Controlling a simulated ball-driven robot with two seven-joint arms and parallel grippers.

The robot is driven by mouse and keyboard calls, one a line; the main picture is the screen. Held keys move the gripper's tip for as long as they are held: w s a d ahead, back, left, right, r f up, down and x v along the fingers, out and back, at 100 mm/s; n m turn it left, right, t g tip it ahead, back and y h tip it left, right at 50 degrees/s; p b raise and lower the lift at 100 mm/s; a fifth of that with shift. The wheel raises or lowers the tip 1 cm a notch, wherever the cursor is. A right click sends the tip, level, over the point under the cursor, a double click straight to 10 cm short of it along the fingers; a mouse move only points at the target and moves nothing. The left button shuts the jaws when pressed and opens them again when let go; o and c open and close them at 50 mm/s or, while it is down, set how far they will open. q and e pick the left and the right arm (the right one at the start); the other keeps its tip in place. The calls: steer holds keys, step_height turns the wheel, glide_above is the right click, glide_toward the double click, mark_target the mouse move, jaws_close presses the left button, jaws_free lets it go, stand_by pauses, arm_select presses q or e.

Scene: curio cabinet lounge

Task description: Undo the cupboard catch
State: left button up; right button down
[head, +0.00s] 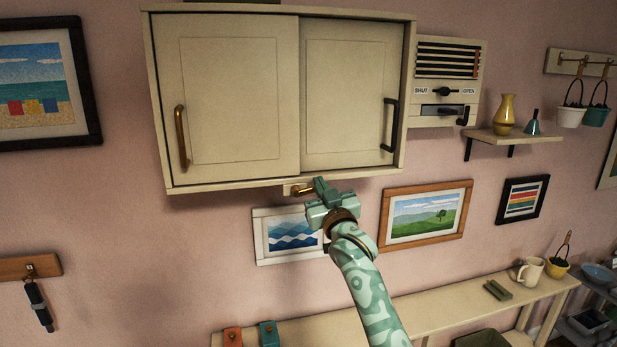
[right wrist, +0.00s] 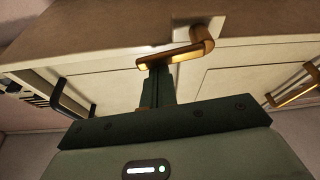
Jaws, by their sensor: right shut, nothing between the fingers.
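The cream cupboard (head: 220,95) hangs on the pink wall with two sliding doors, both appearing closed. Its catch is a small brass lever (head: 301,190) on a pale plate under the cupboard's bottom edge; the lever also shows in the right wrist view (right wrist: 185,53). My right gripper (head: 321,186) is shut and empty, with its fingertips right at the lever's free end. In the right wrist view the closed dark green fingers (right wrist: 157,80) reach up to that end; I cannot tell whether they touch it. My left gripper is out of view.
The left door has a brass handle (head: 182,139), the right door a black one (head: 391,125). A vent panel (head: 448,70) with a SHUT/OPEN slider is right of the cupboard. Framed pictures (head: 427,214) hang below; a long shelf (head: 440,318) runs lower down.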

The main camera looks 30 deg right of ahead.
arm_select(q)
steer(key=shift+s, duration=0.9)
arm_select(e)
steer(key=m, duration=0.1)
steer(key=f+m+h, duration=0.1)
steer(key=m, duration=0.1)
steer(key=shift+d, duration=0.2)
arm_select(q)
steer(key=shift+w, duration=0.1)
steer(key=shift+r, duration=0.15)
